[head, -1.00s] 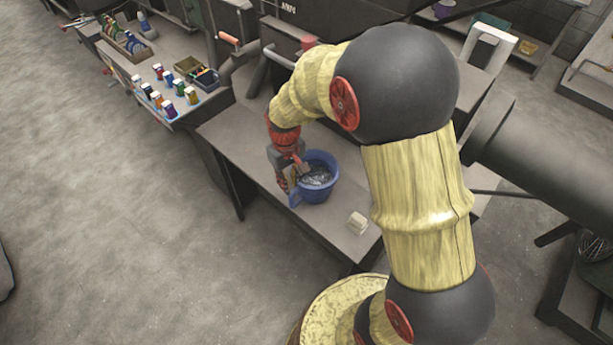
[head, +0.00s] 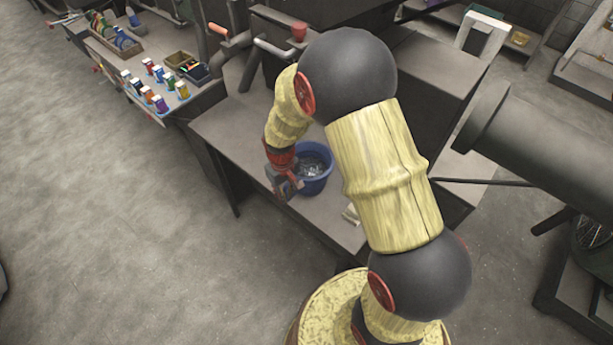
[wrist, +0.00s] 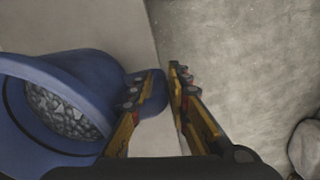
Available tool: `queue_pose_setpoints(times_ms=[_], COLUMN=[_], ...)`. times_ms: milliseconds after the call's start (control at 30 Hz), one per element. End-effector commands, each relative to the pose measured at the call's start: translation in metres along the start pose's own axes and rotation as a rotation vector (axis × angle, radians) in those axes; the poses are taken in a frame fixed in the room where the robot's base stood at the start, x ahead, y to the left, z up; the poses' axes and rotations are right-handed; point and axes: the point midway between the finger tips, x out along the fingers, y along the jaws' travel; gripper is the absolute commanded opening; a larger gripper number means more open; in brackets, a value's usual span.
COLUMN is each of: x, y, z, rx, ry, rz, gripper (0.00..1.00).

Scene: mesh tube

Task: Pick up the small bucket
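The blue bucket (head: 322,184) stands on the grey table near its front edge, with grey lumpy contents inside. In the wrist view the bucket (wrist: 82,68) fills the left side, and its blue handle (wrist: 152,98) sticks out to the right. My gripper (head: 284,190) is at the bucket's left side in the head view and hides the handle there. In the wrist view my gripper (wrist: 157,82) is open, with the end of the handle between its two fingers. The left finger overlaps the handle; I cannot tell if they touch. The right finger is apart from it.
A small pale block (head: 350,214) lies on the table (head: 240,150) right of the bucket, partly behind my arm. A side bench at the upper left holds several small bottles (head: 150,92) and trays. Floor is open in front of the table.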

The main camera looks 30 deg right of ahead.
Motion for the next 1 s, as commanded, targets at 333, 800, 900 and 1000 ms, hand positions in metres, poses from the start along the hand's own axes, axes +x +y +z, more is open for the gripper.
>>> queue_pose_setpoints(times_ms=[333, 800, 900, 1000], x=[0.0101, 0.0100, 0.0100, 0.0099], y=[0.0002, 0.0001, 0.0001, 0.0001], z=[-0.0004, -0.0002, -0.0003, -0.0003], rx=[0.000, 0.000, 0.000, 0.000], ry=[0.001, 0.001, 0.001, 0.001], rz=[0.000, 0.000, 0.000, 0.000], gripper=[0.16, 0.00, 0.00, 0.00])
